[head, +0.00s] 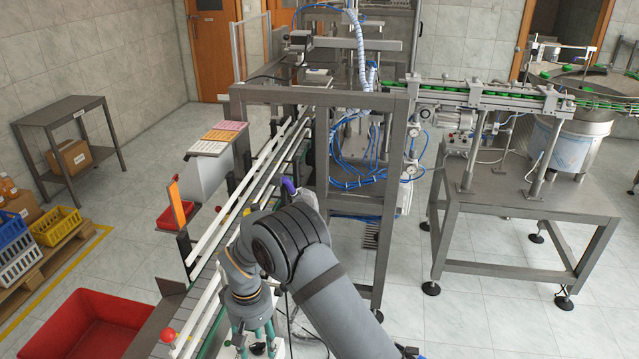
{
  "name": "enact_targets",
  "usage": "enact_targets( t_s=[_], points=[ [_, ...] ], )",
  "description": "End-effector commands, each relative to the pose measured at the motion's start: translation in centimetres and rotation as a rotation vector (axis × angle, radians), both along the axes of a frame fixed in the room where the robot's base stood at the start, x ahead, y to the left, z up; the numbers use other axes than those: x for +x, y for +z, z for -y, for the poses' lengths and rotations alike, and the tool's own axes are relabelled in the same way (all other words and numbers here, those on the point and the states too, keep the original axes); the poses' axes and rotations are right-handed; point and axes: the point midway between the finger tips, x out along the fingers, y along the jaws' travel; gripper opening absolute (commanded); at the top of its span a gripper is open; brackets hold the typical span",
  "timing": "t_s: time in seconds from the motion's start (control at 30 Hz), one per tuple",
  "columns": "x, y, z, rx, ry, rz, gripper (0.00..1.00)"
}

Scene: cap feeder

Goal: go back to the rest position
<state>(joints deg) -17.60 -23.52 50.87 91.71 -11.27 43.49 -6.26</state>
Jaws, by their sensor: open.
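My gripper (256,342) is at the bottom centre of the head view, at the end of my grey arm, and points downward. Its teal fingers are spread apart, and I see nothing held between them. A small pale object shows near the fingertips, too small to identify. The gripper is beside the right side of the conveyor (233,222). My arm hides part of the conveyor and the floor behind it.
A red tub (90,328) stands on the floor at lower left. A steel machine frame (384,200) rises behind my arm. A feeder table (520,190) stands to the right. Open tiled floor (480,320) lies at lower right.

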Motion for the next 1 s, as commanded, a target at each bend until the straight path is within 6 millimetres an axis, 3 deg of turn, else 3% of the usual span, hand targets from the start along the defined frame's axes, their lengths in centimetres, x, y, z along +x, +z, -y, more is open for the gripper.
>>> enact_targets(
  t_s=[0.37, 0.7, 1.0],
  points=[
    [0.0, 0.7, 0.0, 0.0, -0.47, 0.0, 0.46],
    [0.1, 7.0, -0.1, 0.005, -0.46, 0.004, 0.46],
    [0.0, 10.1, 0.0, 0.001, -0.457, 0.001, 0.46]
  ],
)
